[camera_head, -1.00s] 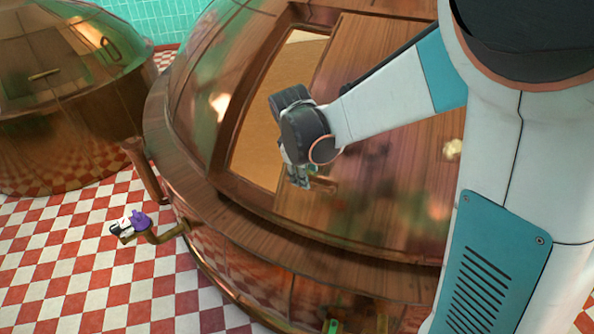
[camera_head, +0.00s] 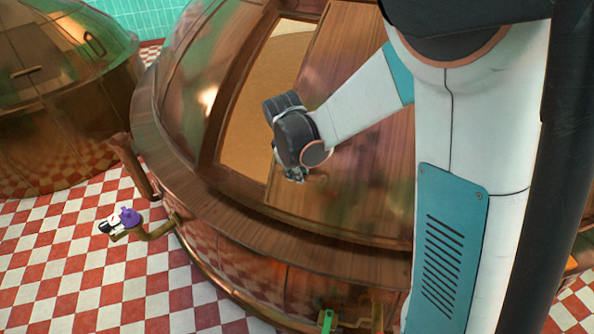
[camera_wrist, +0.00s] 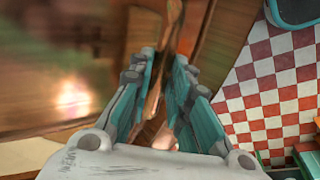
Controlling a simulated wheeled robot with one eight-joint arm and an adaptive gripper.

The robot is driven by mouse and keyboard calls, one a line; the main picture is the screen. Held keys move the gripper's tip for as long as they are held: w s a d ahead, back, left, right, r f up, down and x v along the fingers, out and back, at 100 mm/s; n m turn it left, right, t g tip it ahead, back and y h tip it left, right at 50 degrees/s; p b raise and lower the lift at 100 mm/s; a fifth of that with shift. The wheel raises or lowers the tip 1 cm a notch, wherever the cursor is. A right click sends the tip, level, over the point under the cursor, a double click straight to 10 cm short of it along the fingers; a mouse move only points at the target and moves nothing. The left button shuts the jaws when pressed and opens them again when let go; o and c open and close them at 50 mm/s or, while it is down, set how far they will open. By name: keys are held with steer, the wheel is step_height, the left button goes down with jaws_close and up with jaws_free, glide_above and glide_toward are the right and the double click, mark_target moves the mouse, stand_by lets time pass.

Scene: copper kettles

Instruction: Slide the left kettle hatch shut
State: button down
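The near copper kettle (camera_head: 190,95) has a wood-framed hatch opening (camera_head: 258,105), with a tan interior showing at its left part. A brown sliding hatch panel (camera_head: 348,50) lies to the right of that gap, so the hatch stands partly open. My gripper (camera_head: 292,178) is low at the panel's left edge, and my wrist hides its handle in the head view. In the wrist view my teal fingers (camera_wrist: 164,58) are close together, with a narrow brown bar (camera_wrist: 154,98) between them. I cannot tell whether they press on it.
A second copper kettle (camera_head: 60,120) stands at the back left, its handled lid looking closed. A brass pipe with a purple-topped fitting (camera_head: 130,217) sticks out over the checkered floor (camera_head: 75,285). The floor at the left is clear.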

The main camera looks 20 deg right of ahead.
steer(key=w+a+m+p, duration=0.1)
steer(key=w+a+m, duration=0.1)
steer(key=w+a, duration=1.9)
steer(key=shift+w+a+r+h, duration=0.2)
steer(key=shift+w+h, duration=0.1)
steer(key=shift+w, duration=0.55)
steer(key=c, duration=1.8)
jaws_free()
steer(key=o, duration=0.3)
steer(key=shift+w+f+g, duration=0.2)
steer(key=shift+g, duration=0.1)
steer(key=shift+s+a+r, duration=0.1)
steer(key=shift+s+a, duration=0.1)
steer(key=v, duration=1.2)
steer(key=shift+d, duration=0.1)
